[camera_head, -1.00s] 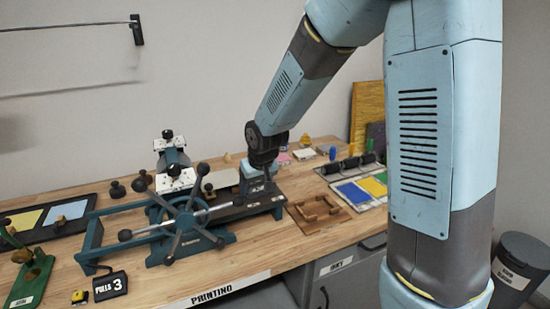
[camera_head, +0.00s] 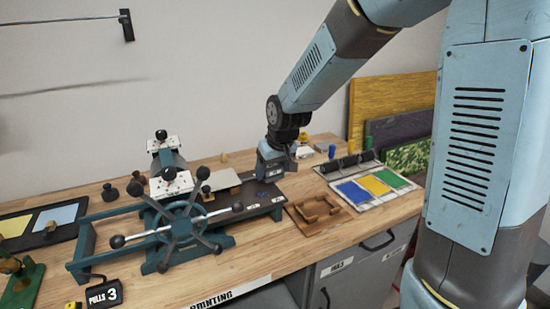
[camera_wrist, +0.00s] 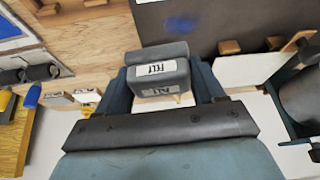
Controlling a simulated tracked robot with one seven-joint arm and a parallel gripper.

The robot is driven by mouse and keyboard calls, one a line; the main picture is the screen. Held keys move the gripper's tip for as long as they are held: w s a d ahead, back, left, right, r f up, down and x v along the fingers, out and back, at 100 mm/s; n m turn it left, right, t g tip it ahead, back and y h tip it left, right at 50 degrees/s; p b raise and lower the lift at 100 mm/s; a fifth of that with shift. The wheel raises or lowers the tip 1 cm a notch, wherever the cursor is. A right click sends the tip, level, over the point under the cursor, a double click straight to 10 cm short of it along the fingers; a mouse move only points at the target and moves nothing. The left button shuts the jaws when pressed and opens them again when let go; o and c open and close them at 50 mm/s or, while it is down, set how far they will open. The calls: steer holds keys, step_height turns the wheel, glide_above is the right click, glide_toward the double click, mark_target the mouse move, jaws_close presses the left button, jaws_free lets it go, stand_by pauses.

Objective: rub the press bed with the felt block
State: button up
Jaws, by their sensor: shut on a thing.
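My gripper (camera_wrist: 160,84) is shut on the grey felt block (camera_wrist: 158,54), which shows between its two fingers in the wrist view with a white FELT label. The dark press bed (camera_wrist: 225,14) lies beyond the block there, with blue smudges on it. In the head view my gripper (camera_head: 271,170) is at the back right part of the press bed (camera_head: 262,203), and a blue smudge shows just in front of it. I cannot tell whether the block touches the bed. The block's underside is hidden.
The press's spoked wheel (camera_head: 180,222) stands left of the gripper. A wooden frame (camera_head: 318,208) and a tray of blue, yellow and green ink (camera_head: 372,188) lie to the right.

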mark_target(272, 166)
steer(key=shift+r, duration=1.7)
steer(key=shift+d, duration=0.1)
